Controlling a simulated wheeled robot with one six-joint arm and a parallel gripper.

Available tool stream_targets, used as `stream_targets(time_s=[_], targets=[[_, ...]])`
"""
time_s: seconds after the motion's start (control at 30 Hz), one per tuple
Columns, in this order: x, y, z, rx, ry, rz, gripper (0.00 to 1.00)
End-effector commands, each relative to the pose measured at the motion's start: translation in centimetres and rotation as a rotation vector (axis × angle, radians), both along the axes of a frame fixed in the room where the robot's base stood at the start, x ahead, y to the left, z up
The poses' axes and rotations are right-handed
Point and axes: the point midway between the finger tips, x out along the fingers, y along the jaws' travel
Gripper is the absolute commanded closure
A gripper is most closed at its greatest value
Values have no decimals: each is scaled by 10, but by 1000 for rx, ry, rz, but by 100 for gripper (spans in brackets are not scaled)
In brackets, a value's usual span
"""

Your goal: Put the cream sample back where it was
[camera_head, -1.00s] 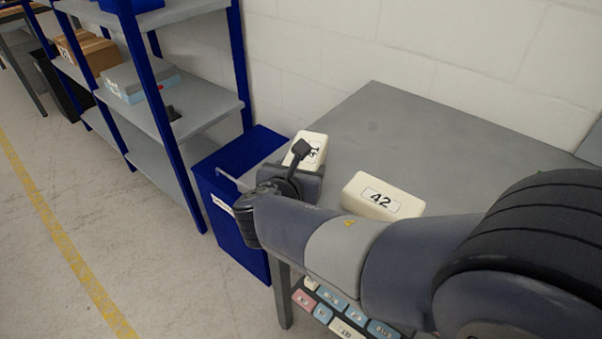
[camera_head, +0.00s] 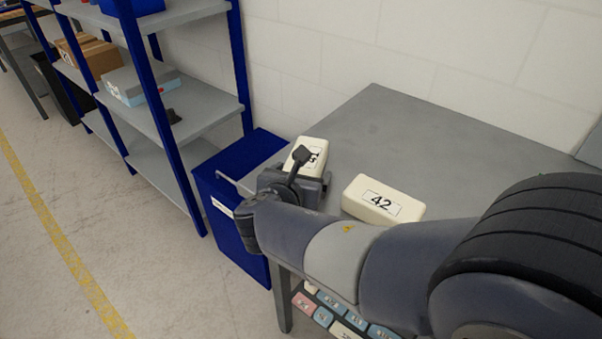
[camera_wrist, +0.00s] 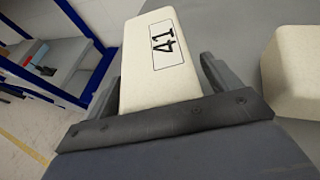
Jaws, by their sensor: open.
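A cream block labelled 41 (camera_head: 311,156) is at the left end of the grey table (camera_head: 400,128), partly hidden by my gripper in the head view. My gripper (camera_wrist: 160,82) is open, with one finger on each side of that block in the wrist view. A gap shows between the block and the right finger; contact on the left is unclear. A second cream block, labelled 42 (camera_head: 383,200), lies on the table to the right, and its edge also shows in the wrist view (camera_wrist: 292,80).
A blue bin (camera_head: 242,158) stands against the table's left end. A blue-framed shelf rack (camera_head: 170,110) with boxes is farther left. Several pink, blue and cream blocks (camera_head: 335,305) lie on a lower level under the table. The table's back is clear.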

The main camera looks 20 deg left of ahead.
Motion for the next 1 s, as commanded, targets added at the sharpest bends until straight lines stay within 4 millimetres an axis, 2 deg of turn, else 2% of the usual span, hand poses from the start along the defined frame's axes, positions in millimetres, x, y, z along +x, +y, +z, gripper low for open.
stream_targets(time_s=[0.07,0.17,0.4,0.6,0.8,1.0], targets=[[0,0,6,1,-1,0,15],[-15,0,10,3,-1,3,15],[-64,-5,31,3,-1,6,15],[-95,-9,43,2,-1,4,15],[-109,-12,49,2,-1,1,15],[-110,-13,49,0,0,-1,15]])
